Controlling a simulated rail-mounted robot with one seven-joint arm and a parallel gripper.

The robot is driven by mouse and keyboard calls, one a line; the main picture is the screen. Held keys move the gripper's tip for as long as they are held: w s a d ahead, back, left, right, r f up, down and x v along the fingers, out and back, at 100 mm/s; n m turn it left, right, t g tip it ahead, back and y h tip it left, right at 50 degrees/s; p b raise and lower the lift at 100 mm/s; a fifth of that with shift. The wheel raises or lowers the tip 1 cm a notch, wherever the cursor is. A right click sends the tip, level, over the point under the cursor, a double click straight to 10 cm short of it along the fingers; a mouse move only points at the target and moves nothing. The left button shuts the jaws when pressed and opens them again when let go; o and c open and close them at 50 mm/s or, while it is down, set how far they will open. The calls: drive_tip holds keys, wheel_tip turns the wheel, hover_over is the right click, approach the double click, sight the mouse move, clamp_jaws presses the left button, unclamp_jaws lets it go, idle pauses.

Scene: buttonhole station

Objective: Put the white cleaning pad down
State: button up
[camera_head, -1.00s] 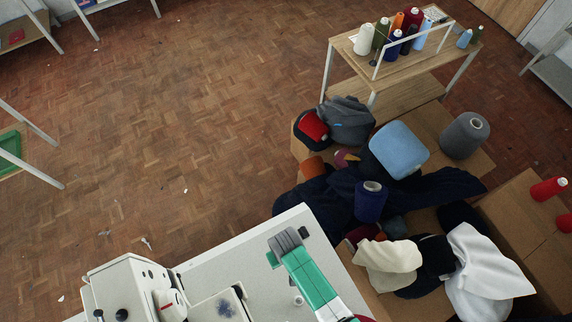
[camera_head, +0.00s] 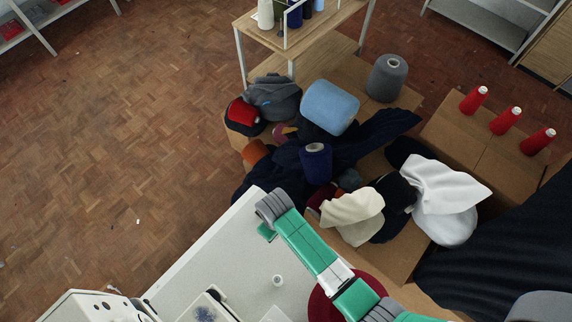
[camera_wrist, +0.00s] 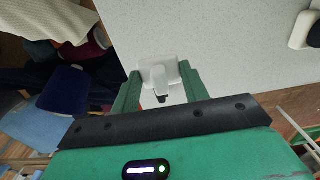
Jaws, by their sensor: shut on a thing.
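In the wrist view, my gripper (camera_wrist: 160,78) has its two green fingers shut on a small white piece, the cleaning pad (camera_wrist: 178,71). The pad sits between the fingertips over the pale speckled tabletop (camera_wrist: 235,50); I cannot tell whether it touches the top. In the head view, a green part of my gripper (camera_head: 267,232) shows near the far corner of the white table (camera_head: 205,253). The pad is hidden there beneath my wrist.
Beyond the table edge lie cardboard boxes with cloths and yarn cones, including a dark blue cone (camera_head: 316,163). A white machine (camera_head: 85,308) is at lower left. Open parquet floor (camera_head: 110,160) lies left.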

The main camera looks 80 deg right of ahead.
drive_tip(key=shift+s+d+r, duration=0.2)
drive_tip(key=shift+s+d, duration=0.05)
drive_tip(key=shift+s, duration=0.4)
drive_tip(key=f, duration=0.5)
drive_tip(key=shift+w+d+f+b, duration=0.1)
drive_tip(key=shift+w+f+b, duration=0.1)
drive_tip(key=shift+f+b, duration=0.6)
drive_tip(key=shift+f, duration=1.6)
drive_tip(key=shift+f, duration=0.25)
drive_tip(key=o, duration=1)
drive_tip(key=shift+r, duration=0.1)
wheel_tip(320, 180, up, 12)
drive_tip(key=shift+r+p, duration=0.15)
drive_tip(key=shift+p, duration=0.95)
